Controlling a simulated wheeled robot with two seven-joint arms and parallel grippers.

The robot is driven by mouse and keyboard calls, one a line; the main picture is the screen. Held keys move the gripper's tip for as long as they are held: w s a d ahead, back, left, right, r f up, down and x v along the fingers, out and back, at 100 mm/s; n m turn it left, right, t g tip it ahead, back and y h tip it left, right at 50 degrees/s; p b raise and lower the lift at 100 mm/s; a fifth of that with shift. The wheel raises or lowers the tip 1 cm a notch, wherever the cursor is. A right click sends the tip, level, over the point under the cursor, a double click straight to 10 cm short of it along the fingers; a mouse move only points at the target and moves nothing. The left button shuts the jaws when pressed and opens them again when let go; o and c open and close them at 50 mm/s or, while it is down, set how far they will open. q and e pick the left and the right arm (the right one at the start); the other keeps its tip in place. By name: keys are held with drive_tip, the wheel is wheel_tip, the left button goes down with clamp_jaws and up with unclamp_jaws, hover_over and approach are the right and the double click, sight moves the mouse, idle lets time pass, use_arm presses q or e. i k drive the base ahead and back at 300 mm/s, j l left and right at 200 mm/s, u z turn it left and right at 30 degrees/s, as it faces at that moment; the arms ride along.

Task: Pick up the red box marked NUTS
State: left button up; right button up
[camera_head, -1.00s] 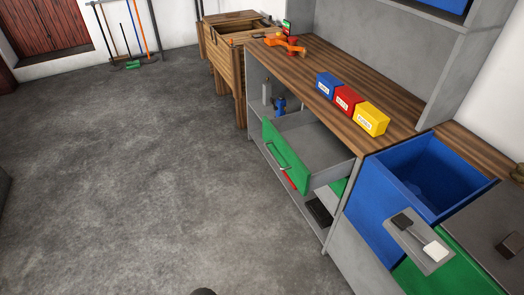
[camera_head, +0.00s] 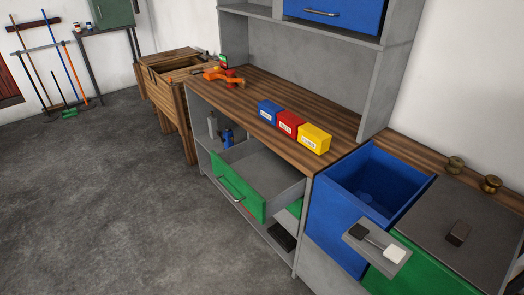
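The red box (camera_head: 287,125) stands on the wooden workbench top (camera_head: 240,93), in the middle of a row of three boxes. A blue box (camera_head: 268,112) is close on its left and a yellow box (camera_head: 314,139) close on its right. The red box has a white label on its front, too small to read for certain. Neither of my grippers shows in the head view.
An open green-fronted drawer (camera_head: 240,188) sticks out below the boxes. An orange tool (camera_head: 222,76) lies at the bench's far left. A blue open bin (camera_head: 350,240) and a grey ledge (camera_head: 377,247) stand at the right. The floor (camera_head: 110,200) at left is clear.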

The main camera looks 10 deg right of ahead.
sight(287, 122)
drive_tip(key=i+j, duration=0.65)
drive_tip(key=j, duration=0.15)
